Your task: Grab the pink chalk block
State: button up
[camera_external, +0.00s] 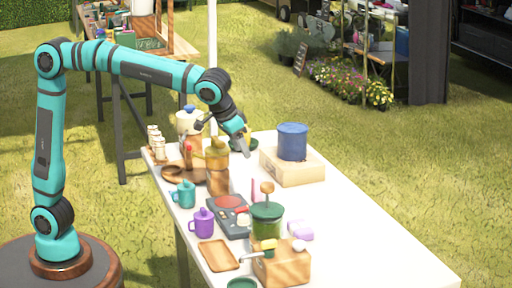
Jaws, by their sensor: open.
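A pale pink-lilac block (300,230), which looks like the pink chalk block, lies on the white table (345,235) to the right of a green-lidded jar. It may be two small pieces side by side; I cannot tell. My gripper (226,134) is open, with nothing seen between its fingers. It hangs over the far part of the table, above the pots and clearly up and left of the pink block. A thin pink upright piece (253,190) also stands near the jar.
A green jar (267,220) and a wooden box (281,264) stand just left of the pink block. A blue canister (292,141) sits on a pale box behind it. Purple (201,223) and teal (184,194) pots stand left. The table's right side is clear.

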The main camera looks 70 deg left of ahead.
aim_at(259, 188)
jog(key=x, duration=1.6)
jog(key=shift+f, duration=0.1)
jog(key=c, duration=1.1)
